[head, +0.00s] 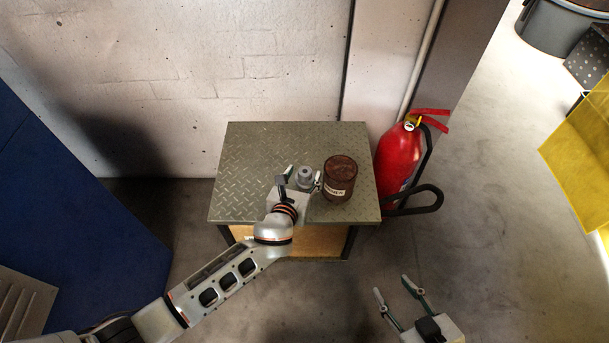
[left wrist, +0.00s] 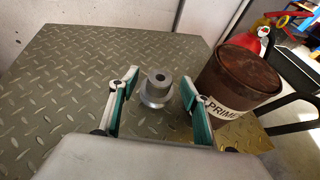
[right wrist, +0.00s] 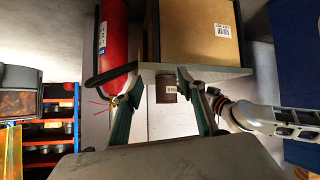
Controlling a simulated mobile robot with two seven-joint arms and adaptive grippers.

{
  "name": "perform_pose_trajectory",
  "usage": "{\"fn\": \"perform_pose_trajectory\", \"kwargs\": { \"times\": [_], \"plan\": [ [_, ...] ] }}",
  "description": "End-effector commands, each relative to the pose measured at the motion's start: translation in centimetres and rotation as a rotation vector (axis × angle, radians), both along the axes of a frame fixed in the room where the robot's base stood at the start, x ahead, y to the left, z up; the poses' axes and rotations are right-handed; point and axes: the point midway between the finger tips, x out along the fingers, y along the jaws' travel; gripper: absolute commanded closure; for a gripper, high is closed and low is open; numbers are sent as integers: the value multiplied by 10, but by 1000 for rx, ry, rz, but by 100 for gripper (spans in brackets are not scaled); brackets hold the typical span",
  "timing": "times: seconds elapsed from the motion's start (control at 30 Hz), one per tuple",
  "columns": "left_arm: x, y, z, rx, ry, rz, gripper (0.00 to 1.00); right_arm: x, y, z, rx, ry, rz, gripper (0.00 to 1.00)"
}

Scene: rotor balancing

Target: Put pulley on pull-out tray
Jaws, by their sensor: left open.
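The pulley (head: 305,175) is a small grey metal piece with a stepped, round body and a bore in its top. It stands upright on the tread-plate tabletop (head: 255,150). In the left wrist view the pulley (left wrist: 157,88) sits between the fingertips of my left gripper (left wrist: 160,76), with gaps on both sides. My left gripper (head: 303,172) is open and low over the table. My right gripper (head: 391,284) is open and empty, in front of the table and to its right; its spread fingers also show in the right wrist view (right wrist: 161,73). I cannot make out a pull-out tray.
A brown primer can (head: 340,178) stands close to the right of the pulley. A red fire extinguisher (head: 398,160) stands by the table's right edge. A cardboard box (right wrist: 198,32) is under the tabletop. A blue cabinet (head: 70,200) is at left. The table's left part is clear.

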Motion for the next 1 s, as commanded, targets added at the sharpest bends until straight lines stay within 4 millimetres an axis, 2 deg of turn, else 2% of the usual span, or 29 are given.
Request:
{"fn": "perform_pose_trajectory", "kwargs": {
  "times": [0.03,0.07,0.23,0.37,0.5,0.6,0.7,1.0],
  "plan": [
    [3,-2,-16,-2,15,0,52,-7,1,-10,3,21,2,60],
    [6,-4,-18,-2,15,0,52,-8,2,-11,4,22,4,60],
    [22,-7,-19,-1,10,0,52,2,9,2,29,-10,8,60],
    [26,-8,-16,-1,5,0,52,10,16,14,47,-39,11,60],
    [26,-7,-14,-1,3,0,52,11,17,15,49,-40,11,60],
    [26,-7,-14,-1,3,0,78,9,16,13,47,-34,11,60],
    [26,-7,-14,-1,3,0,100,7,15,10,44,-28,10,60],
    [26,-8,-13,-2,3,0,100,7,13,9,38,-26,8,60]
  ]
}}
